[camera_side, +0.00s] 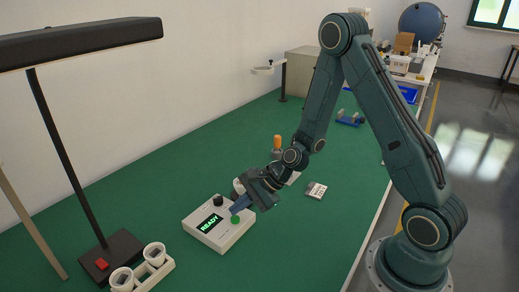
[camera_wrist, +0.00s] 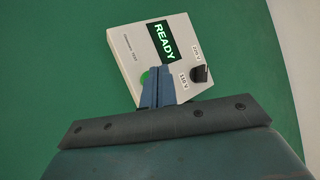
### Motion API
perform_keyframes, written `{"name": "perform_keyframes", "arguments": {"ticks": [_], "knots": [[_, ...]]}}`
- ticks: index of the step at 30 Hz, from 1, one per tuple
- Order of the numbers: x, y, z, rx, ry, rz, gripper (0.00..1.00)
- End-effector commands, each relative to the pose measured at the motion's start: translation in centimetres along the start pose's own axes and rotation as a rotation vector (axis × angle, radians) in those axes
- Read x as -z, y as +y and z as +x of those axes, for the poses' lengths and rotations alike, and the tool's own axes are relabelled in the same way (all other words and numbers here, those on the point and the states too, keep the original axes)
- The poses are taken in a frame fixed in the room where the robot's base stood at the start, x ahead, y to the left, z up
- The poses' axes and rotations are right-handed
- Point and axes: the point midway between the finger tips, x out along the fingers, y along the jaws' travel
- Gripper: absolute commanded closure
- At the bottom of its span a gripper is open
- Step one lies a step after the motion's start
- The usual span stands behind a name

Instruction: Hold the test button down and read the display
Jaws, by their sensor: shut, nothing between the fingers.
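The white test box (camera_side: 219,229) sits on the green bench top, and its dark display (camera_side: 210,223) reads "READY" in green letters. The same display (camera_wrist: 164,40) reads "READY" in the wrist view. The green test button (camera_side: 235,219) is on the box's near right part; in the wrist view the button (camera_wrist: 145,77) is partly hidden behind my fingers. My gripper (camera_side: 235,209) is shut and empty, its fingertips close above or beside the button. I cannot tell whether they touch it. A black knob (camera_wrist: 200,74) sits between labels "220 V" and "110 V".
A black lamp (camera_side: 106,255) with a red switch stands at the left, beside a white rack (camera_side: 145,275) holding cups. A small labelled card (camera_side: 316,190) lies right of my gripper. An orange-topped item (camera_side: 277,143) stands behind it. The bench right of the box is mostly clear.

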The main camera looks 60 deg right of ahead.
Motion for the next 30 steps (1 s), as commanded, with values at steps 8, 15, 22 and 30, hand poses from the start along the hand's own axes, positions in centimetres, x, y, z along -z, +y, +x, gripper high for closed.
{"name": "perform_keyframes", "arguments": {"ticks": [8, 15, 22, 30], "knots": [[0.0, 0.0, 0.0, 0.0, 0.0, 0.0, 1.0], [0.0, 0.0, 0.0, 0.0, 0.0, 0.0, 1.0], [0.06, 0.06, 0.08, 0.0, 0.0, 0.0, 1.0], [0.38, 0.37, 0.52, 0.0, 0.0, 0.0, 1.0]]}}
